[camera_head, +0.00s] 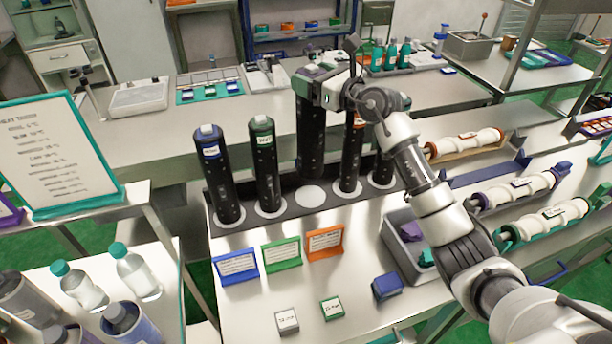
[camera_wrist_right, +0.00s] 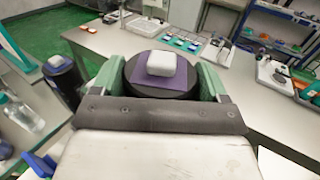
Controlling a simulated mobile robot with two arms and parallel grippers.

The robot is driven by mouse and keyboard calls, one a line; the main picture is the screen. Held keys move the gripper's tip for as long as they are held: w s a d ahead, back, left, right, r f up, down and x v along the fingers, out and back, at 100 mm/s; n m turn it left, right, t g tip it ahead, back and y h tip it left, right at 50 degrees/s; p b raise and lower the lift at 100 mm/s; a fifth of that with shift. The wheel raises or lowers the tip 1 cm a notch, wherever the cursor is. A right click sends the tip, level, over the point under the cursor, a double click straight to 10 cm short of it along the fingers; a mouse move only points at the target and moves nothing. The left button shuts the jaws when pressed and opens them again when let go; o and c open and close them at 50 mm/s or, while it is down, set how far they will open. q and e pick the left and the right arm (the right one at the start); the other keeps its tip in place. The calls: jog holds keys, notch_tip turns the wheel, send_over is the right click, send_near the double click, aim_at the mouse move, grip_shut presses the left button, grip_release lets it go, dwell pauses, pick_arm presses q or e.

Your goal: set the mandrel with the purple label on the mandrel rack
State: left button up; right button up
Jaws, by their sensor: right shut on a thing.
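The mandrel with the purple label (camera_wrist_right: 186,83) is a thick black cylinder with a pale knob on top. In the wrist view it sits between the two green-grey fingers of my right gripper (camera_wrist_right: 160,82). In the head view my right gripper (camera_head: 318,88) is shut around its upper end, and the black body (camera_head: 312,145) hangs upright. The mandrel rack (camera_head: 232,222) is a dark strip with pale round seats. An empty seat (camera_head: 311,196) shows just below and in front of the mandrel's lower end. The mandrel appears raised above the rack. My left gripper is out of view.
Mandrels with blue (camera_head: 214,175), green (camera_head: 265,165) and orange (camera_head: 350,155) labels stand in the rack on either side of the gap. Another stands partly behind my right arm. Blue, green and orange cards (camera_head: 324,243) and a grey bin (camera_head: 392,238) lie in front.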

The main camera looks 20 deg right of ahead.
aim_at(323, 122)
notch_tip(323, 122, down, 9)
jog(key=shift+r, duration=0.1)
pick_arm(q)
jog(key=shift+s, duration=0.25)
pick_arm(e)
jog(key=shift+f, duration=0.45)
jog(key=o, duration=1.8)
jog(key=shift+f, duration=0.1)
jog(key=shift+c, duration=0.2)
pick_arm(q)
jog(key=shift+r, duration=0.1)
pick_arm(e)
jog(key=shift+s, duration=0.1)
pick_arm(q)
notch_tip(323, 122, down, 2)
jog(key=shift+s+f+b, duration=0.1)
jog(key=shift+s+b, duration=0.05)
jog(key=shift+b, duration=0.85)
pick_arm(e)
jog(key=v, duration=1.2)
